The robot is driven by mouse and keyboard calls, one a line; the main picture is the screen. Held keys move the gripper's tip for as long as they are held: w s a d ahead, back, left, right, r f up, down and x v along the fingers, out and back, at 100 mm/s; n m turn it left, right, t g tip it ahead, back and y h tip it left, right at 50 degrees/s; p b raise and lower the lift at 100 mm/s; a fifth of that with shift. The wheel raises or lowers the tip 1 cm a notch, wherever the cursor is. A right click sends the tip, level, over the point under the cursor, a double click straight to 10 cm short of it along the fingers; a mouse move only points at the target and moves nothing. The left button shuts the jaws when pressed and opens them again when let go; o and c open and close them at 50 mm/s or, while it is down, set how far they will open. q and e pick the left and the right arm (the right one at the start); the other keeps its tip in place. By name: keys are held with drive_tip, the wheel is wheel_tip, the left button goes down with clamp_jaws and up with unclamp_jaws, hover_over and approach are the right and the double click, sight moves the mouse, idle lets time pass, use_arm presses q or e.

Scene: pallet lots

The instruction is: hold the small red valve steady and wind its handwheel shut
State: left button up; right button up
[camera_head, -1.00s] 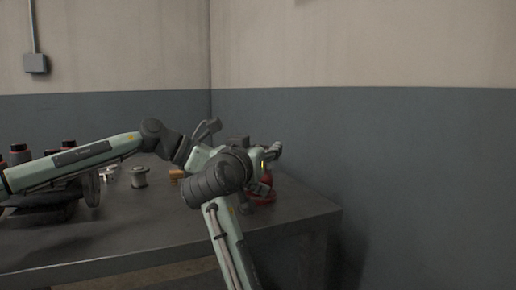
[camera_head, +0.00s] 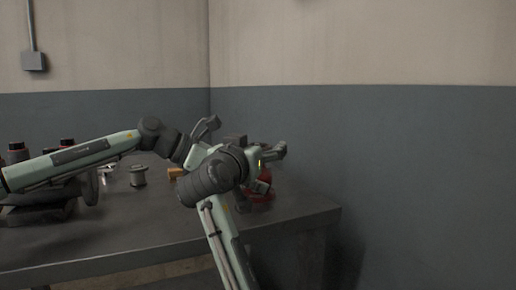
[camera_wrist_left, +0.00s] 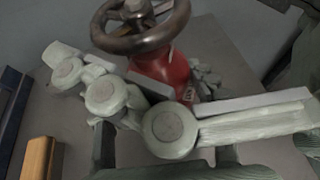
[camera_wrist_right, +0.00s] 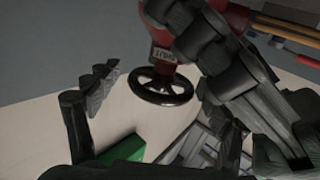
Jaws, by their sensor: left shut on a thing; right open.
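The small red valve (camera_head: 264,199) is near the right end of the table in the head view, mostly hidden by my arms. In the left wrist view its red body (camera_wrist_left: 165,72) carries a dark spoked handwheel (camera_wrist_left: 140,28). My left gripper (camera_wrist_left: 172,90) is shut on the valve's body, below the wheel. My right gripper (camera_wrist_right: 152,78) is open. In the right wrist view the handwheel (camera_wrist_right: 162,88) appears between its spread fingers, and I cannot tell whether they touch it. The red body with a small label shows behind dark finger links.
A metal spool (camera_head: 138,176) and a small orange-brown block (camera_head: 176,173) stand left of the valve. Dark items with red tops (camera_head: 18,152) sit at the table's left. The front of the table (camera_head: 150,235) is clear. A wall stands close behind.

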drive_tip(key=shift+y, duration=0.3)
drive_tip(key=shift+n+t+y, duration=0.3)
drive_tip(key=shift+n+y, duration=0.5)
drive_tip(key=shift+y, duration=0.3)
drive_tip(key=n+y, duration=0.2)
drive_tip(key=y, duration=0.1)
drive_tip(key=n+y, duration=0.2)
drive_tip(key=y, duration=0.2)
drive_tip(key=shift+d+n, duration=0.1)
drive_tip(key=shift+n, duration=0.2)
drive_tip(key=n+g+y, duration=0.1)
drive_tip(key=n+y, duration=0.1)
drive_tip(key=y, duration=0.1)
drive_tip(key=n+g+y, duration=0.2)
drive_tip(key=y, duration=0.1)
drive_tip(key=shift+w, duration=0.1)
drive_tip(key=shift+s+d+n+g+y, duration=0.1)
drive_tip(key=shift+s+n+g+y, duration=0.1)
drive_tip(key=shift+n+g+y, duration=0.3)
drive_tip(key=v, duration=1.2)
drive_tip(key=s+d+f+m+t+h, duration=0.1)
drive_tip(key=s+d+f+m+h, duration=0.1)
drive_tip(key=f, duration=0.9)
drive_tip(key=s+d+f+m+t+h, duration=0.1)
drive_tip(key=s+d+f+m+h, duration=0.2)
drive_tip(key=f, duration=0.9)
drive_tip(key=s+d+h, duration=0.2)
drive_tip(key=s+h, duration=0.1)
drive_tip(key=shift+f, duration=0.15)
drive_tip(key=shift+w, duration=0.1)
